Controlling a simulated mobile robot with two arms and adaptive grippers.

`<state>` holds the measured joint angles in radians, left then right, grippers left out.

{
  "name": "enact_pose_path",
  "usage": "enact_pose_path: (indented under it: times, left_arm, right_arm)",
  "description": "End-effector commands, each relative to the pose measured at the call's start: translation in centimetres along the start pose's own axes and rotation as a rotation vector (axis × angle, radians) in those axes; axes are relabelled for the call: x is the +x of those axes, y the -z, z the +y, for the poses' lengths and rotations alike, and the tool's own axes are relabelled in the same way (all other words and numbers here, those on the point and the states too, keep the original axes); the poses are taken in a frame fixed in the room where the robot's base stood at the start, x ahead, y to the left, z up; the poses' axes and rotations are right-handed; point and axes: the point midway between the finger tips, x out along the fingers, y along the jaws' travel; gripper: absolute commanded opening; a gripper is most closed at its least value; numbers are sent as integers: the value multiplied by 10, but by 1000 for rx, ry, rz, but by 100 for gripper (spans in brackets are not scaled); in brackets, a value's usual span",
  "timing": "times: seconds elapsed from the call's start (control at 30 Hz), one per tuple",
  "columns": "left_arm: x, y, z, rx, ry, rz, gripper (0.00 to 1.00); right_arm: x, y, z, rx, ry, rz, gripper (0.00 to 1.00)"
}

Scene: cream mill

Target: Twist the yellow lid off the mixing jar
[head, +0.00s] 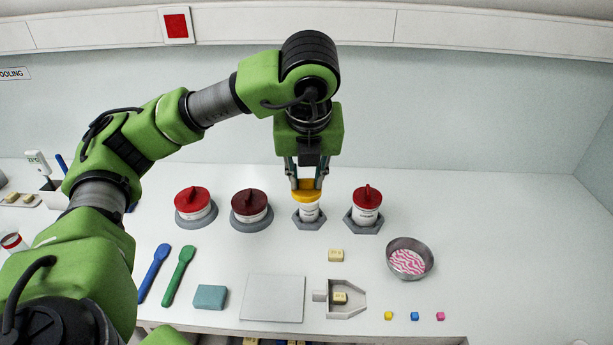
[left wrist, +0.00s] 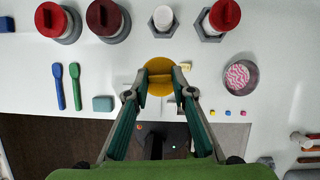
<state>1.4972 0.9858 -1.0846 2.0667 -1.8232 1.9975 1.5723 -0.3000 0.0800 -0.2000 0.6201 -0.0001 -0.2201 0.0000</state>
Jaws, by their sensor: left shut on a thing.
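The yellow lid (head: 307,191) is between the fingers of my left gripper (head: 308,181), which is shut on its raised grip. The lid also shows in the left wrist view (left wrist: 159,84). The white mixing jar (head: 309,213) stands upright in a grey hexagonal holder (head: 309,224). In the left wrist view the jar (left wrist: 163,17) shows a bare white top, apart from the lid, so the lid is off and held above it. In the head view the lid overlaps the jar's top, and the gap's size cannot be told. My right gripper is not in view.
A red-lidded jar (head: 367,200) stands close right of the mixing jar. Two more lidded jars (head: 193,202) (head: 250,205) stand left. In front are a steel bowl (head: 426,261), scoop (head: 357,299), grey plate (head: 273,297) and spatulas (head: 179,274). The counter behind the bowl is clear.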

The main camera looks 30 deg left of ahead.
Motion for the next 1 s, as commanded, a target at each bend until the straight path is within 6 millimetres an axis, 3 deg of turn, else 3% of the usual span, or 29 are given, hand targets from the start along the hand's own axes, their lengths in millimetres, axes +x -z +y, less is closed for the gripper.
enact_pose_path:
  times: [0.57,1.0]
  left_arm:
    - [-28,-12,0,-1,1,0,14]
    - [-25,-6,-2,-20,-10,0,14]
  right_arm:
    - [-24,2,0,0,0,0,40]
    - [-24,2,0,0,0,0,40]
